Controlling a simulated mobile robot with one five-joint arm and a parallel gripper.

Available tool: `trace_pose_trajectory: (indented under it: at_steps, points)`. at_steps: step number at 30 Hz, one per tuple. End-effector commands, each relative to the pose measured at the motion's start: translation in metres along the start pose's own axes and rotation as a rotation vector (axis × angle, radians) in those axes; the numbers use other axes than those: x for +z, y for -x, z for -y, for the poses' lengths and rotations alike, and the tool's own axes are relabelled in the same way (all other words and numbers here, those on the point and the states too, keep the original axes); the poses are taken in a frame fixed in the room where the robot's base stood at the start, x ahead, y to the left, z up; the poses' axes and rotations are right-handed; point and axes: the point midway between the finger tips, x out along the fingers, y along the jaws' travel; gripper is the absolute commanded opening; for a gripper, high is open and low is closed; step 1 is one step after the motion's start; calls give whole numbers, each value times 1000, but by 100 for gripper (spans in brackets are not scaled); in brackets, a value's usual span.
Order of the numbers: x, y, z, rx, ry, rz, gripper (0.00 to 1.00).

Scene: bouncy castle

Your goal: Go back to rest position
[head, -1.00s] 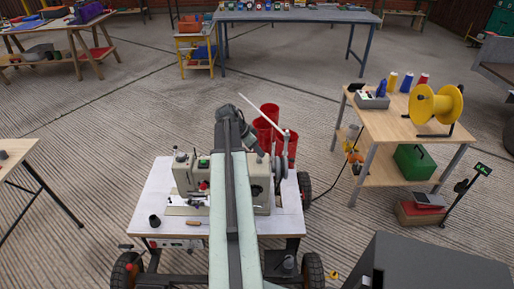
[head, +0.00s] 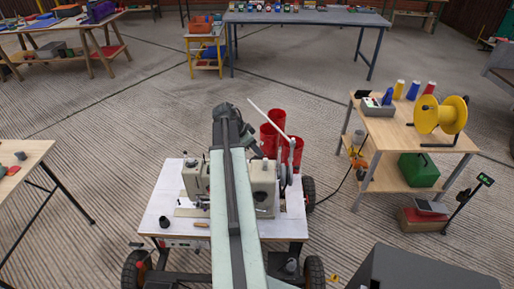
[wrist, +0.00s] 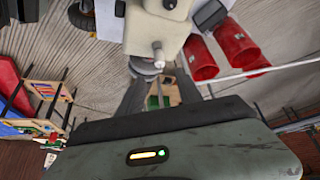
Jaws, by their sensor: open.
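My gripper (wrist: 158,85) is open in the wrist view, with two dark fingers apart and nothing held between them. In the head view my arm stretches forward over the sewing table (head: 170,227), and its far end hides the gripper. A pale sewing machine (head: 263,184) stands on this table, partly hidden behind my arm. Part of a pale machine (wrist: 155,32) also shows at the top of the wrist view, close to the fingers; I cannot tell whether they touch.
Red cylinders (head: 272,136) and a thin white rod (head: 266,118) are just beyond the machine. A wooden table (head: 398,133) with a yellow reel (head: 440,115) stands at right. Another wooden table (head: 25,158) is at left. Open concrete floor (head: 110,125) lies between.

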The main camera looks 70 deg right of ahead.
Motion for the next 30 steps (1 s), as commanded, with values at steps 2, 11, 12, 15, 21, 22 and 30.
trace_pose_trajectory:
  at_steps: [2, 11, 12, 15, 21, 22, 30]
  points:
    - [0, 0, 0, 0, 0, 0, 42]
    - [0, -1, 0, 0, 0, 0, 42]
    - [0, 0, 0, 0, 0, 0, 42]
    - [4, 2, 2, -4, 7, 0, 42]
    - [72, 50, 41, -72, 126, 1, 42]
    - [89, 61, 48, -88, 154, 1, 42]
    - [251, 162, 67, -227, 405, 46, 42]
